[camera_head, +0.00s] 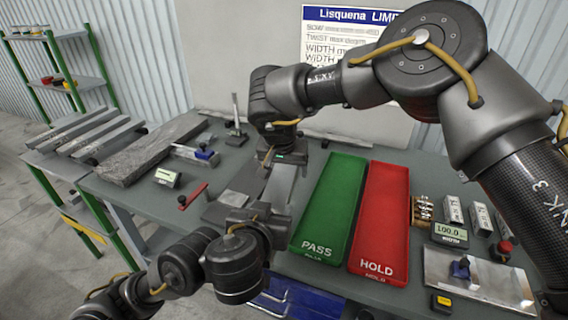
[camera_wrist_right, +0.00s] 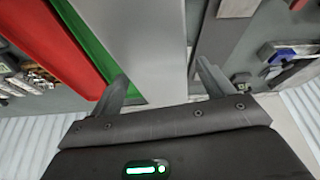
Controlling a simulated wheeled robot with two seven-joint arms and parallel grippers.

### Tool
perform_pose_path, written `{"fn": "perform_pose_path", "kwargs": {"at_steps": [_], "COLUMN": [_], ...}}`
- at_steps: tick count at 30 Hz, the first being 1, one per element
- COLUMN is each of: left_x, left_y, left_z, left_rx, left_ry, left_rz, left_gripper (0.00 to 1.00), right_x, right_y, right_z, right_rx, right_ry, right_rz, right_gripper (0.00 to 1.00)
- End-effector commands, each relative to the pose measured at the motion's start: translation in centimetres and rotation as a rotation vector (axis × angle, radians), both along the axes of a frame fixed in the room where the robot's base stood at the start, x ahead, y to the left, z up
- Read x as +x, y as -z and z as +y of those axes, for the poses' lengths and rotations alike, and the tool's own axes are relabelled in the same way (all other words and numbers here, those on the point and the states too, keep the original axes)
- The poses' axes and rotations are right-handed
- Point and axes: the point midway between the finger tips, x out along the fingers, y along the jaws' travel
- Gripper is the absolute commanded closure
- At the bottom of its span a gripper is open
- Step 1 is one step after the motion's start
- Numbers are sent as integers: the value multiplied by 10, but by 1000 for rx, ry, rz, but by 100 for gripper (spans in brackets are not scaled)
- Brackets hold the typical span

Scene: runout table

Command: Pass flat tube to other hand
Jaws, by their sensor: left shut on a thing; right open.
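The flat tube (camera_head: 281,186) is a pale grey metal bar held above the table, left of the green tray. My left gripper (camera_head: 262,213) is shut on its near end. My right gripper (camera_head: 283,160) comes down from above at the tube's far end. In the right wrist view the tube (camera_wrist_right: 158,45) runs between the two spread fingers of my right gripper (camera_wrist_right: 163,85), which are open. A gap shows beside the right-hand finger; whether the other finger touches the tube I cannot tell. My left fingertips are largely hidden.
A green PASS tray (camera_head: 326,208) and a red HOLD tray (camera_head: 381,220) lie right of the tube. A dark stone slab (camera_head: 150,150), a red-handled tool (camera_head: 192,196) and small gauges (camera_head: 167,177) are on the left. A metal plate (camera_head: 480,278) is at front right.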

Motion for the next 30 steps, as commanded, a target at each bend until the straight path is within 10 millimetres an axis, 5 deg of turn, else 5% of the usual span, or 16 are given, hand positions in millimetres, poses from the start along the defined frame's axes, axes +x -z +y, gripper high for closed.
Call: {"fn": "perform_pose_path", "kwargs": {"at_steps": [5, 20, 21, 26, 30], "left_x": [0, 0, 0, 0, 0], "left_y": [-1, -1, -1, -1, -1], "left_z": [0, 0, 0, 0, 0], "left_rx": [-2, -1, -1, -1, 0], "left_ry": [1, 0, 0, 0, 0], "left_rz": [-2, -2, -2, -1, -1], "left_gripper": [86, 86, 42, 21, 20], "right_x": [0, 0, 0, 0, 0], "right_y": [0, 0, -1, -1, -1], "right_z": [0, 0, 0, 0, 0], "right_rx": [0, 0, 0, 0, 1], "right_ry": [0, 0, 1, 1, 1], "right_rz": [0, 0, -1, -1, -1], "right_gripper": [20, 85, 86, 86, 86]}}
